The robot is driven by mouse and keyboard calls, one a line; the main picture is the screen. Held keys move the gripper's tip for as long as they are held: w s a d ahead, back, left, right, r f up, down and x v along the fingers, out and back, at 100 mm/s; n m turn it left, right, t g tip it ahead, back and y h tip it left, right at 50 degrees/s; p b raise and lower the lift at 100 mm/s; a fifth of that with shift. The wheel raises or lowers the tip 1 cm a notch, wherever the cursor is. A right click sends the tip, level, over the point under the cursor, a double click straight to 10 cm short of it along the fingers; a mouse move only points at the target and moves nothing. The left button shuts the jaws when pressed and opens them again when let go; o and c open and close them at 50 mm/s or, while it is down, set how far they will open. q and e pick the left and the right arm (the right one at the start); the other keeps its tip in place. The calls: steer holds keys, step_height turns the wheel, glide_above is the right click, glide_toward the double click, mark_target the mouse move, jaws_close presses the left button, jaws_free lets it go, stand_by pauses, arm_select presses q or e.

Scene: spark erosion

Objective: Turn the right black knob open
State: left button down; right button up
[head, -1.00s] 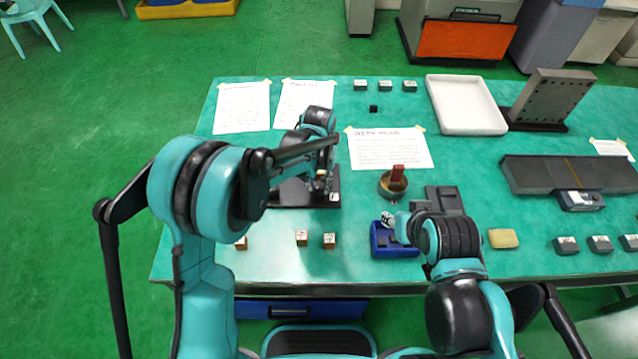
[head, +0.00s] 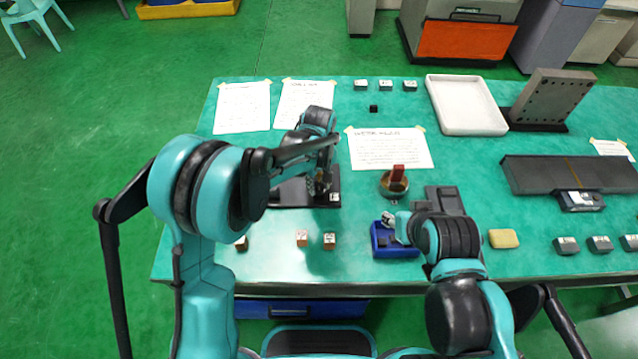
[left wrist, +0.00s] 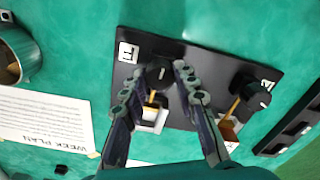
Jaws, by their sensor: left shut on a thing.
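A black plate (head: 290,194) on the table carries two black knobs, mostly hidden by my left arm in the head view. The left wrist view shows the knob by label 1 (left wrist: 158,72), on the plate's right side in the head view, with a yellow pointer towards a white block (left wrist: 150,120). My left gripper (left wrist: 156,80) is shut on this knob, a finger on each side. The other knob (left wrist: 250,92), by label 2, stands free with a yellow pointer. My right gripper (head: 391,220) is over a blue tray, its fingers mostly hidden.
The blue tray (head: 397,251) and a brown bowl (head: 393,190) with a red-handled item stand right of the plate. Several small labelled blocks (head: 302,238) lie along the front edge. Taped papers (head: 390,149) lie behind. A yellow sponge (head: 503,238) lies farther right.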

mark_target(319, 186)
stand_by(0.5)
arm_select(q)
steer(key=c, duration=1.2)
jaws_free()
steer(key=shift+o, duration=0.2)
step_height(319, 186, up, 12)
steer(key=s+a+r+m+t, duration=0.25)
steer(key=s+a+r, duration=0.35)
steer(key=s+a, duration=0.35)
steer(key=s+a+f+m+t, duration=0.2)
steer(key=s+a+f+t, duration=0.1)
steer(key=s+a, duration=0.5)
steer(key=shift+s+a+f+m+t, duration=0.15)
steer(key=shift+s+f+m+t, duration=0.15)
steer(key=shift+s+t, duration=0.55)
